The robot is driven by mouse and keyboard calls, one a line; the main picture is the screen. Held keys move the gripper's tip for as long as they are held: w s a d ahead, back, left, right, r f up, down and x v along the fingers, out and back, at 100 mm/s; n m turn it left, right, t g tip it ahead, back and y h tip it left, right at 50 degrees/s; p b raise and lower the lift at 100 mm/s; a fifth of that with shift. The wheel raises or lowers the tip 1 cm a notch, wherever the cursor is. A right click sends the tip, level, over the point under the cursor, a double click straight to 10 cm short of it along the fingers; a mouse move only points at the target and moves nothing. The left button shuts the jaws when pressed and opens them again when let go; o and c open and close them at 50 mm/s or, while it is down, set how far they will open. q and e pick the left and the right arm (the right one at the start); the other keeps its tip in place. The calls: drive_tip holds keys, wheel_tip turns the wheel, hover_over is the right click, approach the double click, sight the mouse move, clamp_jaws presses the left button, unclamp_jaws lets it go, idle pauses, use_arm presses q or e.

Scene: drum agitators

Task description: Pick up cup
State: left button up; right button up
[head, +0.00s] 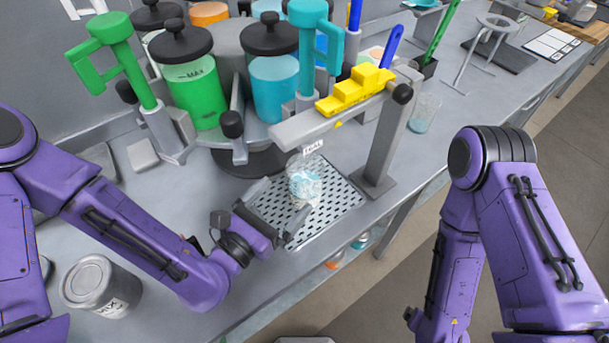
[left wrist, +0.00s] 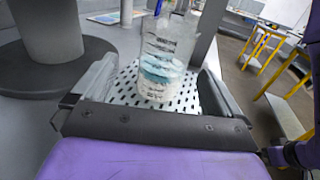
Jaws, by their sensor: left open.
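A clear cup (head: 304,181) with blue and white contents stands upright on a perforated metal tray (head: 337,203) under the dispenser arm in the head view. It also shows in the left wrist view, where the cup (left wrist: 164,65) stands on the tray (left wrist: 122,88) between the two jaws. My left gripper (head: 277,213) is open, its fingers pointing at the cup from the front left. In the left wrist view the left gripper (left wrist: 158,95) shows a gap on both sides of the cup. My right gripper is out of view; only my right arm shows.
A grey post (head: 383,143) holds a crossbar with a yellow block (head: 352,88) above the tray. Green (head: 194,88) and blue (head: 274,86) jars stand behind. A second clear cup (head: 423,113) stands right of the post. A metal can (head: 99,286) sits at the front left.

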sight(315, 167)
use_arm(q)
drive_tip(key=shift+w+d+r+p, duration=0.2)
drive_tip(key=shift+w+d+p, duration=0.05)
drive_tip(key=shift+d+p, duration=0.3)
drive_tip(key=shift+w+d+r+p, duration=0.25)
drive_tip(key=shift+d+p, duration=0.15)
drive_tip(key=shift+d, duration=0.25)
drive_tip(key=x, duration=0.1)
drive_tip(key=p+x, duration=0.1)
drive_tip(key=x, duration=0.3)
drive_tip(key=shift+w+a+f+p, duration=0.25)
drive_tip(key=shift+w+f+p, duration=0.05)
drive_tip(key=shift+w+f, duration=0.1)
drive_tip(key=shift+d, duration=0.15)
drive_tip(key=shift+s+r, duration=0.1)
drive_tip(key=shift+s, duration=0.1)
drive_tip(key=shift+w, duration=0.15)
drive_tip(key=c, duration=1.2)
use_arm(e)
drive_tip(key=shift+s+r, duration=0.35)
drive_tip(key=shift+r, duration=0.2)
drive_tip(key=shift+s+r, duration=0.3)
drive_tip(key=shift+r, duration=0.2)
